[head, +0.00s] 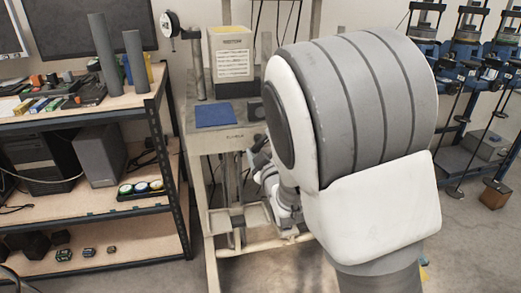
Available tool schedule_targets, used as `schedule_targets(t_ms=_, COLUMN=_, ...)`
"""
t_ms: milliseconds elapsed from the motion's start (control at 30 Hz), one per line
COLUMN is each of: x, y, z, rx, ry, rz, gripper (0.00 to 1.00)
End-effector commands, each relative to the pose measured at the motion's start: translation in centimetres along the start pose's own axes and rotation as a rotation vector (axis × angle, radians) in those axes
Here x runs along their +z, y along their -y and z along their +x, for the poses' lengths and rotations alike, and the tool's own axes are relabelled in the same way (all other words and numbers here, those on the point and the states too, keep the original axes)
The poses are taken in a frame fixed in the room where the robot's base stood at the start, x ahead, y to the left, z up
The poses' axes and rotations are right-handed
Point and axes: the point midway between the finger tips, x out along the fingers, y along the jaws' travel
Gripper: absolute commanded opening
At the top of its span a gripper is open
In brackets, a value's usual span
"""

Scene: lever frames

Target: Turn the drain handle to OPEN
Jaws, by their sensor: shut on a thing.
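My gripper (260,154) is small and far off at the end of my arm, just in front of the machine stand's front and partly hidden by my own large arm link. It is shut on a dark piece at its tip, which I take to be the drain handle. The handle's full shape, its angle and any OPEN marking cannot be made out. The grey metal machine stand (204,139) stands in the middle, with a small label on its front edge.
A wooden shelf unit (60,121) with tubes and electronics stands close at left. A blue rack (480,75) stands at right. My arm hides much of the right middle.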

Motion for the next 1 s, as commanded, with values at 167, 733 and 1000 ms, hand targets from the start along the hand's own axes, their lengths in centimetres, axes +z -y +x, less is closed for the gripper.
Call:
schedule_targets(t_ms=167, x=-0.06, y=-0.15, z=0.06, rx=0.003, ry=-0.002, rz=0.02, gripper=0.22)
schedule_targets(t_ms=733, x=-0.05, y=-0.11, z=0.03, rx=0.002, ry=-0.001, rz=0.022, gripper=1.0)
schedule_targets(t_ms=1000, x=0.01, y=-0.05, z=0.05, rx=0.001, ry=0.0, rz=0.021, gripper=1.0)
